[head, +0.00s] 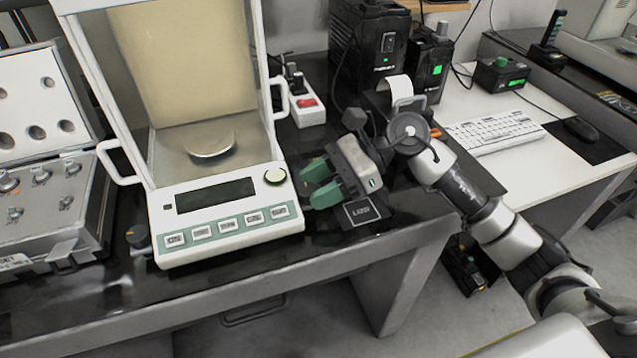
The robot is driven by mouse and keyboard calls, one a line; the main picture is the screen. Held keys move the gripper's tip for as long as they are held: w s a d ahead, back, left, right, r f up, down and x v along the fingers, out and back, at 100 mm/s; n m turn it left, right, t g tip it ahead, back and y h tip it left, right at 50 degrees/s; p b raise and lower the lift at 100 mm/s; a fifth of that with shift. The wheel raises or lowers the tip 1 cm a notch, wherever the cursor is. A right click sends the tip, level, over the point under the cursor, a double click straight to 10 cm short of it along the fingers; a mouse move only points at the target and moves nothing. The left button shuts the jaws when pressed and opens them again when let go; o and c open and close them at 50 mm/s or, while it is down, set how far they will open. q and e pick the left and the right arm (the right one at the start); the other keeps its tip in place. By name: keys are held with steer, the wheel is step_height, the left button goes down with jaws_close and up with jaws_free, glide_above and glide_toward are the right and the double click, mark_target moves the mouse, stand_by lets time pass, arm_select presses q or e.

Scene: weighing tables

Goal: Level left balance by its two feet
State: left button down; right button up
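The left balance (228,228) stands on the dark tabletop, with a glass draft shield, a round metal pan (210,147), a dark blank display and a row of buttons. A round pale bubble level (275,175) sits at its top right front corner; the bubble is too small to read. A dark knob-like foot (138,237) shows at its left front side. I cannot make out the right foot. My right gripper (320,183), with green fingertips, is beside the balance's right front side, its fingers apart with nothing visible between them. My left gripper is out of view.
An open grey weight case (45,210) stands left of the balance. A small dark labelled plate (362,212) lies just below my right gripper. A power strip (307,108) and black boxes (370,45) stand behind. A white desk with a keyboard (493,131) is at the right.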

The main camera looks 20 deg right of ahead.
steer(key=c, duration=0.6)
steer(key=shift+o, duration=0.2)
steer(key=shift+s+m+t, duration=0.15)
steer(key=shift+m+t, duration=0.35)
steer(key=shift+t, duration=0.1)
steer(key=shift+s+m+t, duration=0.15)
steer(key=shift+m+t, duration=0.75)
steer(key=shift+t, duration=0.2)
steer(key=m+t+p, duration=0.1)
steer(key=m+t+h+p, duration=0.1)
steer(key=m+t, duration=0.1)
steer(key=shift+s+r, duration=0.15)
steer(key=shift+s, duration=0.05)
steer(key=shift+a+m+t+h, duration=0.1)
steer(key=shift+m+t+h, duration=0.2)
steer(key=shift+t, duration=0.1)
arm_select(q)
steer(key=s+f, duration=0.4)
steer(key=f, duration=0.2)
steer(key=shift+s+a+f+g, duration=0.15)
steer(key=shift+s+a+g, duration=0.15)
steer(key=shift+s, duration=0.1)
arm_select(e)
steer(key=o, duration=0.9)
